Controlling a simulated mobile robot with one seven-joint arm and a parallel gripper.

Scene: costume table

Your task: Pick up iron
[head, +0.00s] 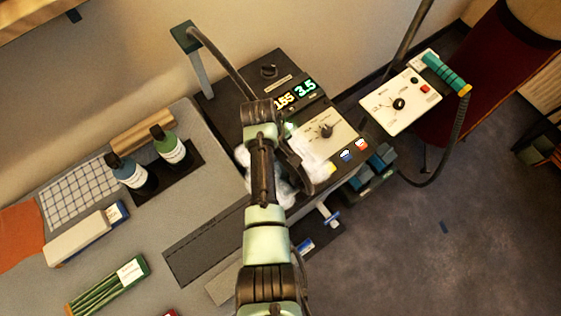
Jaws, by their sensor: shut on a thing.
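My arm reaches up the middle of the head view and bends over the dark control station. My gripper (300,163) is at its end, over the station's right part, and is largely hidden by my own wrist. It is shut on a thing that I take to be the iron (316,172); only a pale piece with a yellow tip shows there. The rest of it is hidden, so its tilt and whether it touches the station cannot be told. White fluffy material (243,158) lies beside and under my forearm.
The dark station (268,72) has lit numbers and a dial. A hose runs from a teal-topped post (186,37) towards my wrist. A white panel (395,102) with a teal-handled, corded tool (446,74) stands right. Bottles (172,148), a striped box (107,287) and a grid sheet (75,190) crowd the left.

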